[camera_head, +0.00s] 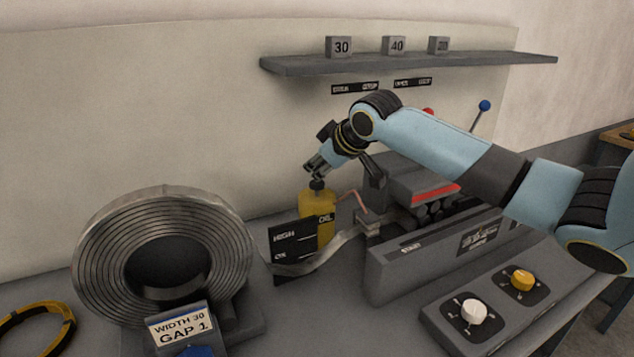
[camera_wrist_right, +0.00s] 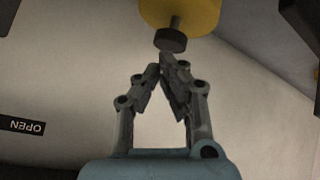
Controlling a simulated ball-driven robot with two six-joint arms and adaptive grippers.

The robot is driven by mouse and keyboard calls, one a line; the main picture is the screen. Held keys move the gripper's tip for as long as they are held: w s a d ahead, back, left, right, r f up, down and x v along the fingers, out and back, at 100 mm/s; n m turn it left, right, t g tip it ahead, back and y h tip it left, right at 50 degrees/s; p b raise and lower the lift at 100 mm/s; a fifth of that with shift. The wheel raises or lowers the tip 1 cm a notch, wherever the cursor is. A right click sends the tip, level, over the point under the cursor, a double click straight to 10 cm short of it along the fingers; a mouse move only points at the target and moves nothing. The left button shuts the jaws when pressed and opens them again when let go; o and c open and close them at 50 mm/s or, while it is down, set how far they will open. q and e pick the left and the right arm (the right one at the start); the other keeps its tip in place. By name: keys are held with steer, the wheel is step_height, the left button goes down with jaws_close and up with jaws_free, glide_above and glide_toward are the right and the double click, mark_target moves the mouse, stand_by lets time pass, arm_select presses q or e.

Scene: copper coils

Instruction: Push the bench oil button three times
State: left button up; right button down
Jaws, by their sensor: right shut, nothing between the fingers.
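A yellow oil can (camera_head: 318,212) marked OIL stands on the bench behind the black HIGH/OK sign. Its dark round button (camera_head: 317,184) sits on a short stem on top. My right gripper (camera_head: 312,168) is shut and empty, with its fingertips just above or at the button. In the right wrist view the shut fingertips (camera_wrist_right: 162,66) are close to the dark button (camera_wrist_right: 171,40) under the yellow can body (camera_wrist_right: 180,12). I cannot tell whether they touch. My left gripper is not in view.
A large metal coil (camera_head: 92,250) stands at left behind a WIDTH 30 GAP 1 label (camera_head: 180,328). A grey roller machine (camera_head: 415,180) is right of the can. A panel with white (camera_head: 473,311) and yellow (camera_head: 522,280) knobs is at front right. A shelf (camera_head: 400,62) hangs above.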

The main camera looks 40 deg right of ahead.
mark_target(318, 182)
steer(key=shift+f+b, duration=0.4)
steer(key=shift+f, duration=0.6)
stand_by(0.9)
steer(key=shift+r, duration=0.1)
steer(key=shift+r+p, duration=1.25)
steer(key=shift+p, duration=0.2)
step_height(318, 182, up, 5)
steer(key=p, duration=0.5)
steer(key=shift+r, duration=0.1)
stand_by(1.5)
